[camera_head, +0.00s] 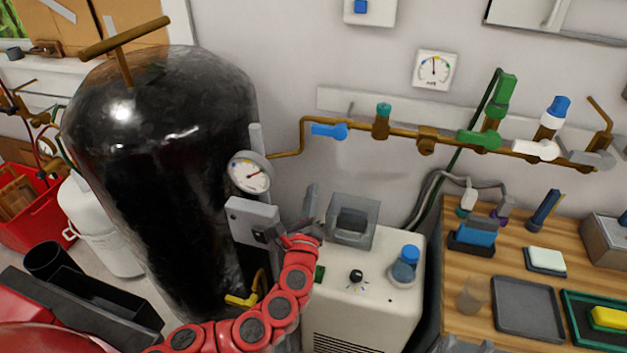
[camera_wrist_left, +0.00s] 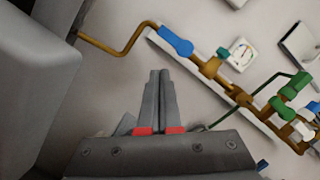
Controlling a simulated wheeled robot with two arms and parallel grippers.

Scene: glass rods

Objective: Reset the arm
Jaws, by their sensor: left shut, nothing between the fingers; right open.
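My left arm, with red and dark links, rises from the bottom of the head view. Its gripper (camera_head: 312,188) stands in front of the white cabinet's left side, right of the black tank (camera_head: 160,150). In the left wrist view the two grey fingers (camera_wrist_left: 161,74) are pressed together with nothing between them. They point up toward the wall, below the brass pipe (camera_wrist_left: 215,70) with its blue handle (camera_wrist_left: 175,40).
A round gauge (camera_head: 249,172) and valve pipe run close by the gripper. A wooden table (camera_head: 470,325) with trays is at right.

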